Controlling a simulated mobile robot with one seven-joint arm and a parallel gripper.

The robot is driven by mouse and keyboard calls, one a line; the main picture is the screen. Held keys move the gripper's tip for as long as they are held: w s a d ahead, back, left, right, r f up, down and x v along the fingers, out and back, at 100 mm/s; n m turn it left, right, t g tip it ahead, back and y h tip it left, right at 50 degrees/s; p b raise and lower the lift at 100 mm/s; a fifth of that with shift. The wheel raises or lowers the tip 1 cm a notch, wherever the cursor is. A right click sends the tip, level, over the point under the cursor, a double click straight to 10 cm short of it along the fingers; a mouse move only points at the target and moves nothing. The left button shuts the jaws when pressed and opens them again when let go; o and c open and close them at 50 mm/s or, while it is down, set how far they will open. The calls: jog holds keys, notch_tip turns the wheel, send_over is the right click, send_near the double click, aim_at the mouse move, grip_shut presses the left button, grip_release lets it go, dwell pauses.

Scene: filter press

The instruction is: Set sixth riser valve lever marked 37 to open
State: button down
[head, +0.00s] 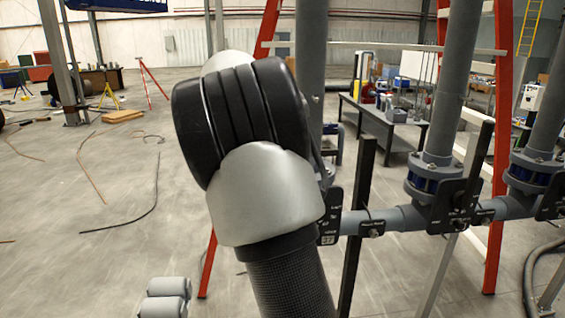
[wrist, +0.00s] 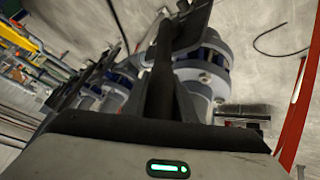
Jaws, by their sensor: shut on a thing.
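In the head view, a black plate marked 37 (head: 327,239) shows just right of my arm, on the grey pipe. The valve behind it is mostly hidden by my arm, and so are its lever and my gripper. In the wrist view, my gripper (wrist: 163,112) is shut on a dark lever (wrist: 161,85), which runs up the middle of the picture. A grey flanged valve with a blue band (wrist: 206,64) stands just behind the lever. The fingertips are dark and hard to tell from the lever. The lever's exact angle to the pipe cannot be told.
More riser valves stand to the right in the head view, one with a blue band (head: 432,180). A red frame leg (head: 500,130) rises behind the pipes. A dark workbench (head: 385,125) stands further back. The floor at left is mostly open, with loose cables (head: 140,213).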

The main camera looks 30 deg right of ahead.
jog(key=s+d+r+t+y+p, duration=0.1)
jog(key=s+d+y+p, duration=0.1)
jog(key=d, duration=0.4)
jog(key=shift+s+d+m+t+y+p, duration=0.15)
jog(key=shift+s+m+t+y+p, duration=0.15)
jog(key=shift+y+p, duration=0.6)
jog(key=c, duration=1.5)
grip_release()
jog(key=shift+s+d, duration=0.1)
jog(key=shift+d, duration=0.1)
jog(key=shift+o, duration=0.2)
jog(key=shift+a+f, duration=0.1)
jog(key=shift+a, duration=0.05)
jog(key=v, duration=1.7)
jog(key=shift+r+p, duration=0.3)
jog(key=shift+p, duration=0.1)
